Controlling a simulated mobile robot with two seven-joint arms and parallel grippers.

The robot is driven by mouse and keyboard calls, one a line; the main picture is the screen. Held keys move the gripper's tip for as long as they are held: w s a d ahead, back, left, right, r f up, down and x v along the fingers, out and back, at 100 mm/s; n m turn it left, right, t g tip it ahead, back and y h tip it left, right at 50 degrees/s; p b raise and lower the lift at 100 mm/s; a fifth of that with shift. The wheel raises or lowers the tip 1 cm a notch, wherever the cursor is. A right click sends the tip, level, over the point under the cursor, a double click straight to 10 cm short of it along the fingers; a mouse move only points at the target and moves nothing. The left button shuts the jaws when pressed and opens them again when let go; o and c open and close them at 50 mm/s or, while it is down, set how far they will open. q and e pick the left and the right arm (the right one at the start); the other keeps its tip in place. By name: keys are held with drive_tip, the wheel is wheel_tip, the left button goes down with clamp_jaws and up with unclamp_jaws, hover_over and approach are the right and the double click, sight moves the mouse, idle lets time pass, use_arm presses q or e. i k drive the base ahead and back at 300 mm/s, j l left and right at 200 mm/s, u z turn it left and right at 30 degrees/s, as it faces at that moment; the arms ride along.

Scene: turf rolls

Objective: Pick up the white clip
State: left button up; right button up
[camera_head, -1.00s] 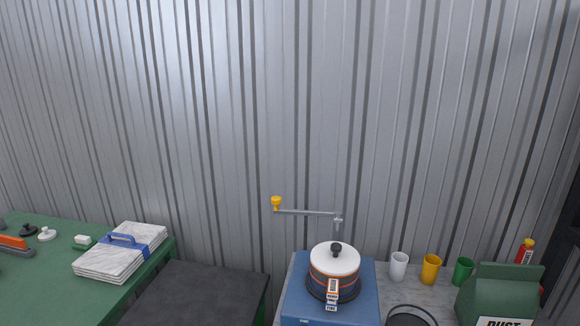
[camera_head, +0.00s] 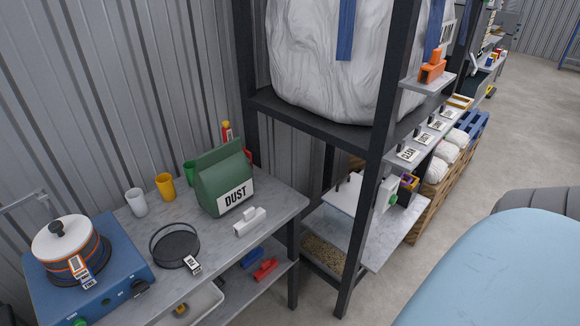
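A white clip (camera_head: 249,221) lies on the grey worktop (camera_head: 215,270), near its right front edge. It is in front of a green bag labelled DUST (camera_head: 221,178) and to the right of a round dark sieve (camera_head: 174,246). Nothing covers the clip. Neither of my grippers shows in the head view.
A blue box (camera_head: 115,250) with a white-lidded pot stands at the left. White, yellow and green cups line the wall side. Blue and red clips (camera_head: 265,269) lie on the shelf below. A dark rack post (camera_head: 372,200) stands to the right. A large pale blue rounded surface (camera_head: 510,270) fills the lower right.

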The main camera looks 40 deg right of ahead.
sight(252, 218)
drive_tip(key=z, duration=1.1)
